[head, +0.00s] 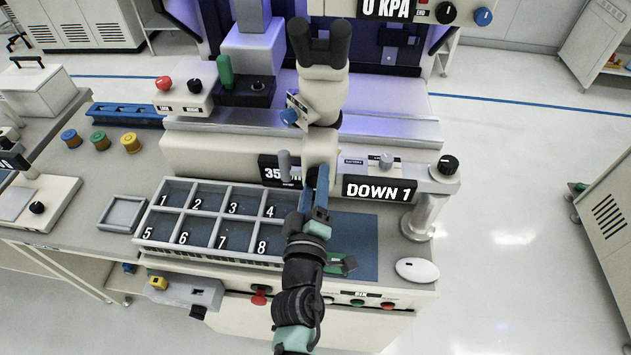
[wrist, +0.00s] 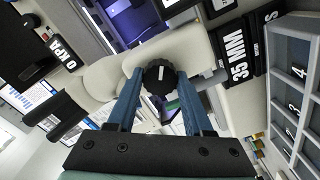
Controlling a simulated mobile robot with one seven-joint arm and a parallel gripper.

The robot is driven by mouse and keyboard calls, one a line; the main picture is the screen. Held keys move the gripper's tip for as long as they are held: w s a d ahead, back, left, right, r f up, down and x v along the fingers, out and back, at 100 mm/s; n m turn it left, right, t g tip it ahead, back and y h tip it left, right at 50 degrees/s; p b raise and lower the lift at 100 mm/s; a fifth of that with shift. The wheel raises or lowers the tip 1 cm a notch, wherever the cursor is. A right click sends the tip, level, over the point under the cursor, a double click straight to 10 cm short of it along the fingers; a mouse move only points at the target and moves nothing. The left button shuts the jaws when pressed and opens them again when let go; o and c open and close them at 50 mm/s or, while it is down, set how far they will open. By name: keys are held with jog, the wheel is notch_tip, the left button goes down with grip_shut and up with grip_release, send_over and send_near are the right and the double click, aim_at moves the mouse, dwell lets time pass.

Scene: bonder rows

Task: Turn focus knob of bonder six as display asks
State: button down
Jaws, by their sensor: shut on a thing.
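The microscope (head: 322,92) of the bonder stands at the middle of the bench in the head view. The display (head: 379,190) beside my gripper reads "DOWN 1". The focus knob (wrist: 160,76) is black and ribbed, with a white mark, on the microscope's pale body in the wrist view. My gripper (wrist: 160,88) has its two blue fingers on either side of the knob and is shut on it. In the head view my gripper (head: 318,190) hides the knob. The label on the bench front (head: 361,294) reads "SIX".
A numbered compartment tray (head: 140,240) lies left of my arm. A "35 MM" display (wrist: 238,58) and a grey lever (head: 284,165) are close to my gripper. A post with a black knob (head: 447,165) and a white mouse (head: 417,270) are at the right.

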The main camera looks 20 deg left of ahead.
jog(key=n, duration=0.6)
jog(key=shift+n, duration=0.3)
dwell(0.4)
jog(key=shift+c, duration=1.5)
grip_release()
jog(key=b+v, duration=0.2)
jog(key=v, duration=1.1)
